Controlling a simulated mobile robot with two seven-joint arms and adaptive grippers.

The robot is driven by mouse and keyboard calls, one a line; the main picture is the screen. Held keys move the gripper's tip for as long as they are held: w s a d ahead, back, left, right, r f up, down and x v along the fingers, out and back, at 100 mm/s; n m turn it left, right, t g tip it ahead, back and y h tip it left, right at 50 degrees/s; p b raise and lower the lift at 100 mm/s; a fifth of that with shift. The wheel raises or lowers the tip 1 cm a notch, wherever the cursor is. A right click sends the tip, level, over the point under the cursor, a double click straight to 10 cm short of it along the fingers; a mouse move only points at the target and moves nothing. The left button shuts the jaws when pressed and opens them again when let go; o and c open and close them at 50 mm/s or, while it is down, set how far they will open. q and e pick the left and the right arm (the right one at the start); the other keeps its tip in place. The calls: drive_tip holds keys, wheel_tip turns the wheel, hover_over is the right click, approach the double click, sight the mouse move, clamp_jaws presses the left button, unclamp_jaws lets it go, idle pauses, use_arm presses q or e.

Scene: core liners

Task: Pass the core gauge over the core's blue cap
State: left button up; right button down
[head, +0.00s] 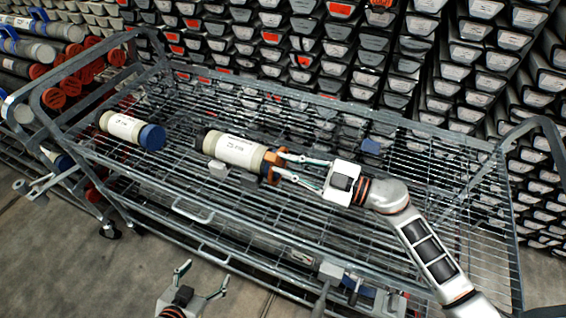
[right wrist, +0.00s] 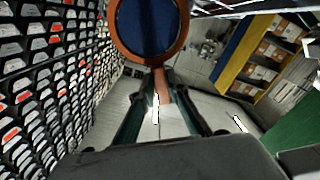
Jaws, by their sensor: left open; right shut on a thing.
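The core (head: 236,150) is a cream tube with a white label, lying on the wire cart, its capped end towards the right. The core gauge (head: 268,172) is an orange-brown ring at that end. In the right wrist view the ring (right wrist: 118,42) surrounds the dark blue cap (right wrist: 150,22) in the picture; I cannot tell how far it sits over the cap. My right gripper (head: 282,167) is shut on the gauge's handle (right wrist: 161,85), its fingers pointing at the core's end. My left gripper (head: 203,279) is open and empty, low in front of the cart.
A second cream core (head: 122,126) with a blue cap (head: 152,137) lies further left on the wire cart (head: 330,238). Stacked core trays (head: 330,50) rise behind. More tubes with red ends (head: 55,100) lie at left. The cart's right side is mostly clear.

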drive_tip(key=v, duration=0.6)
idle(1.1)
idle(0.5)
